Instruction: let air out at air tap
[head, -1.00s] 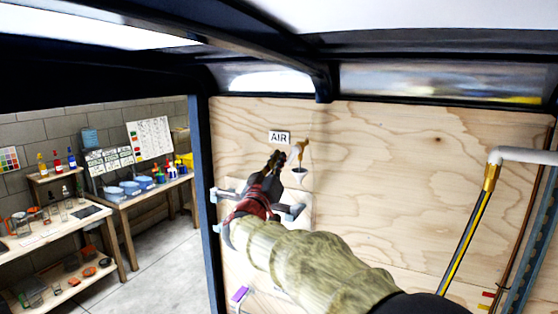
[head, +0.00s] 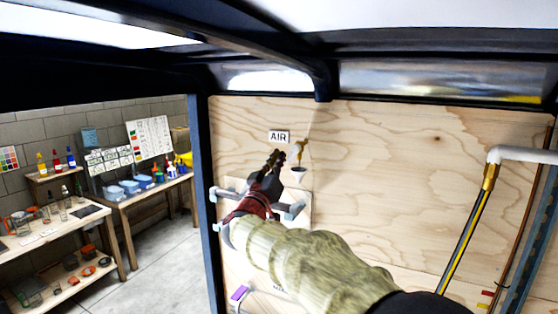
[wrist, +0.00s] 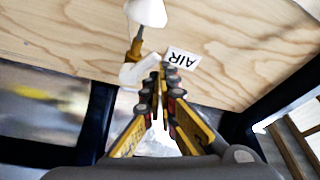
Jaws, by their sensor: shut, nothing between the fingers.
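The air tap (head: 302,147) is a small brass fitting on the plywood wall, just right of the white AIR label (head: 279,137). A white cup (head: 299,172) is below its outlet. In the wrist view, upside down, the brass tap (wrist: 134,50) joins a white elbow (wrist: 138,73), with the white cup (wrist: 147,12) above and the label (wrist: 181,59) to the right. My gripper (head: 274,157) is shut and empty, its tips left of the tap and below the label. In the wrist view my gripper (wrist: 160,78) overlaps the elbow's edge; I cannot tell whether they touch.
A dark frame post (head: 202,200) stands left of the plywood wall. Beyond it are workbenches (head: 140,195) with bottles and bins.

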